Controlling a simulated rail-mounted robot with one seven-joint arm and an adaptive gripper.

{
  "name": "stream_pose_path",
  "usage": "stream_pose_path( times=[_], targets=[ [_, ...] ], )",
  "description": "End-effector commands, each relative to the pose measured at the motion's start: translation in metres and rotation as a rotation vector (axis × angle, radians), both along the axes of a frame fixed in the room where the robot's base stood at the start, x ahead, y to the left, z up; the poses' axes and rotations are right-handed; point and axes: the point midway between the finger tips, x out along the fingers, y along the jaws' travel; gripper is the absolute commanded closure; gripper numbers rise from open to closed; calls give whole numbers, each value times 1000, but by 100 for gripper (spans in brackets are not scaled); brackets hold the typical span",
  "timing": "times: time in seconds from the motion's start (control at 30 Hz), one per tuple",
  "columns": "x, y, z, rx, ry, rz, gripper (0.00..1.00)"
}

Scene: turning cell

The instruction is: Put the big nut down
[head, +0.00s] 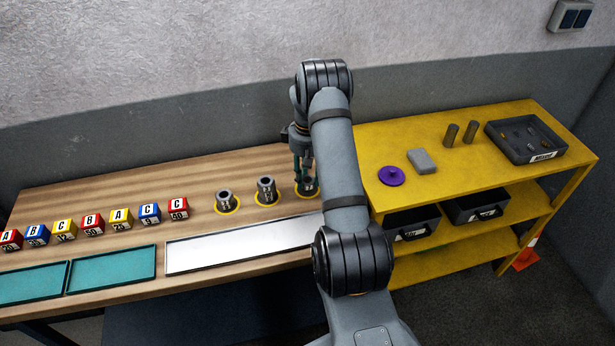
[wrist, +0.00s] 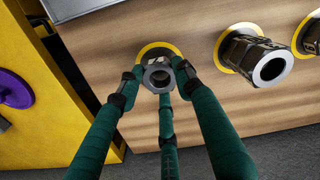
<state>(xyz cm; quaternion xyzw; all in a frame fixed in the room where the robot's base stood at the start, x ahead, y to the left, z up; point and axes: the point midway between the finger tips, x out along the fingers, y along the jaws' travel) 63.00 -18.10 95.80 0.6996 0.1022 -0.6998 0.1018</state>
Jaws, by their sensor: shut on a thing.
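The big nut (wrist: 157,67) is a grey metal piece with a round hole, seen end-on in the wrist view. My gripper (wrist: 158,78) has green fingers and is shut on it, with fingertips at its sides. Behind the nut is a yellow ring (wrist: 151,47) on the wooden bench. In the head view my gripper (head: 303,172) points down over the rightmost yellow ring (head: 309,195), partly hidden by my arm. I cannot tell whether the nut touches the bench.
Two similar grey metal pieces (head: 224,199) (head: 266,187) stand on yellow rings to the left. Lettered cubes (head: 121,219), teal trays (head: 112,270) and a silvery plate (head: 238,247) lie further left and in front. A yellow shelf (head: 460,180) with a purple disc (head: 391,176) adjoins on the right.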

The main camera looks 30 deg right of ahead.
Motion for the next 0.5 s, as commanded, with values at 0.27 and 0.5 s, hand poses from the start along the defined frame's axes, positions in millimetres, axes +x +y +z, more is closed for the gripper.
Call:
stream_pose_path(
  times=[0.27, 0.5],
  targets=[
    [1, 0, -17, -1, -1, 1, 97],
    [0, 0, -20, -1, -1, 1, 97]
  ],
)
